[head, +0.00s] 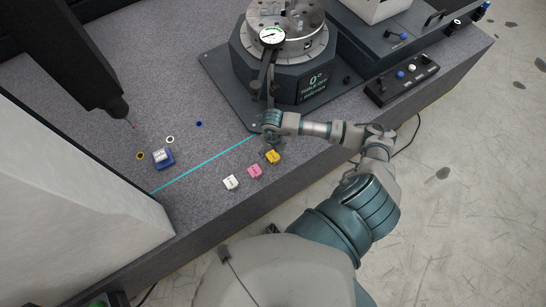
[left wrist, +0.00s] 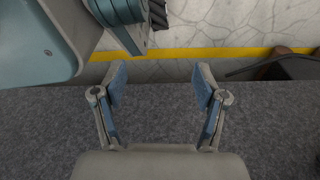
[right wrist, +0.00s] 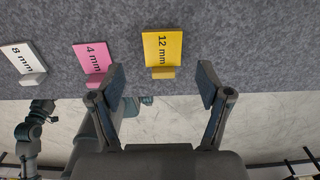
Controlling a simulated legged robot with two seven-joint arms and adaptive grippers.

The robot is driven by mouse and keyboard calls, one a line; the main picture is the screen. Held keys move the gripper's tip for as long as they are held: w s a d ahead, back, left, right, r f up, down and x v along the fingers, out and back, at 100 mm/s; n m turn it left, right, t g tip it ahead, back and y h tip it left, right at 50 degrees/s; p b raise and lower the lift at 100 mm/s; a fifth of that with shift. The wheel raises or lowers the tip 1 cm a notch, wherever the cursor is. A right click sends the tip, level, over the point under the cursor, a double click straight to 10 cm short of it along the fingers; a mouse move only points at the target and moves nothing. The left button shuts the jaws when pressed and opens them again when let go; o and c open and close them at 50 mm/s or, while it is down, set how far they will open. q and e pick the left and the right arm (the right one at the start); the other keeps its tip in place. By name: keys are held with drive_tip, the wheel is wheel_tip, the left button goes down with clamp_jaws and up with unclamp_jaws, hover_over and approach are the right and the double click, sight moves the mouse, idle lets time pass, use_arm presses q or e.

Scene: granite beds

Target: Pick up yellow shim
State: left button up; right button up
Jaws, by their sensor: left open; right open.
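The yellow shim (head: 272,157) is a small plate marked 12 mm with a raised block at one end. It lies on the granite near its front edge, and shows large in the right wrist view (right wrist: 163,47). My right gripper (right wrist: 161,82) is open and empty, with the shim's block end just ahead of the gap between its fingertips. In the head view my right gripper (head: 271,138) is close to the shim, partly hidden by its own wrist. My left gripper (left wrist: 160,80) is open and empty over the granite edge; I cannot make it out in the head view.
A pink 4 mm shim (head: 254,171) and a white 8 mm shim (head: 231,182) lie in a row left of the yellow one. A round table with dial gauge (head: 272,36) stands behind. A blue block (head: 165,160) and small rings lie left, under a dark probe (head: 128,115).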

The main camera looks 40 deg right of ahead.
sight(274, 157)
wheel_tip(274, 157, down, 3)
drive_tip(key=shift+s, duration=0.1)
drive_tip(key=shift+d+f, duration=0.1)
drive_tip(key=shift+f, duration=0.25)
drive_tip(key=shift+d+f, duration=0.1)
drive_tip(key=shift+f, duration=0.05)
drive_tip(key=shift+d, duration=0.15)
drive_tip(key=shift+c, duration=0.2)
drive_tip(key=shift+a, duration=0.25)
drive_tip(key=c, duration=1.2)
use_arm(q)
drive_tip(key=shift+a, duration=0.25)
drive_tip(key=shift+s, duration=0.1)
